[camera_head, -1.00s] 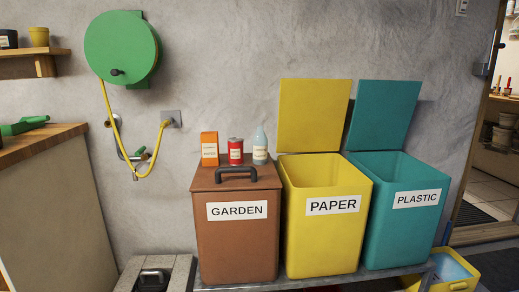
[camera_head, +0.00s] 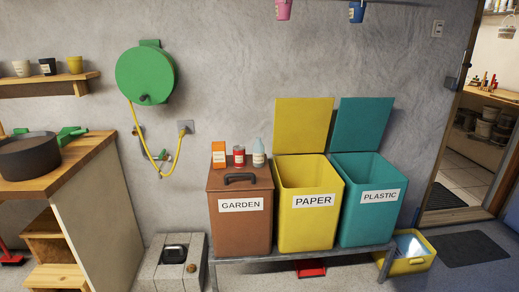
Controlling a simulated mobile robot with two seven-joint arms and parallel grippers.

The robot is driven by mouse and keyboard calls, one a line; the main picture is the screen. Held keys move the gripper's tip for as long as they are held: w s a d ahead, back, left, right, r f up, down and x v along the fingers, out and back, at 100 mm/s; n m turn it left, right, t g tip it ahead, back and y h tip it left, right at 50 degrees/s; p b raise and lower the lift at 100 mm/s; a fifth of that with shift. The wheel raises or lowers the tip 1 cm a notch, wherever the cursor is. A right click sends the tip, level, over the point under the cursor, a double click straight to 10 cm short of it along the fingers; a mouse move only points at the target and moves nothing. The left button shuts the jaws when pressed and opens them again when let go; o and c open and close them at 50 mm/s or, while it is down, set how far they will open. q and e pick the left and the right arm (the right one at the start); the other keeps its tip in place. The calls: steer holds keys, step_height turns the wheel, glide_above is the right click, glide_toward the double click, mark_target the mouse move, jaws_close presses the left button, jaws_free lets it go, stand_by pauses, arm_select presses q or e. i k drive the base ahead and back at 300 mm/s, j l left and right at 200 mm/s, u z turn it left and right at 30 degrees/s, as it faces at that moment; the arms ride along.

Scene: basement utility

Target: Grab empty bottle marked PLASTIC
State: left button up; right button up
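A pale blue bottle (camera_head: 259,153) with a white label stands upright on the closed lid of the brown GARDEN bin (camera_head: 240,236). The label's words are too small to read here. To its left on the lid stand a red can (camera_head: 239,156) and an orange carton (camera_head: 219,155). The teal PLASTIC bin (camera_head: 375,220) stands at the right of the row with its lid up. The yellow PAPER bin (camera_head: 310,228), lid also up, is between them. Neither of my grippers is in view.
The bins stand on a low grey metal bench (camera_head: 300,257). A wooden workbench (camera_head: 97,143) with a dark pot is at the left. A concrete block (camera_head: 196,270) sits on the floor before the bins' left end. A yellow crate (camera_head: 416,264) is at right, near an open doorway.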

mark_target(258, 147)
steer(key=i+l+z, duration=0.1)
steer(key=i+l, duration=0.2)
steer(key=i, duration=0.15)
steer(key=i+l+z, duration=0.1)
steer(key=i+l, duration=0.15)
steer(key=i, duration=0.2)
steer(key=i+l, duration=0.25)
steer(key=i, duration=0.2)
steer(key=i+l+z, duration=0.15)
steer(key=i, duration=0.3)
steer(key=i+l+z, duration=0.1)
steer(key=i+l, duration=0.15)
steer(key=i, duration=0.2)
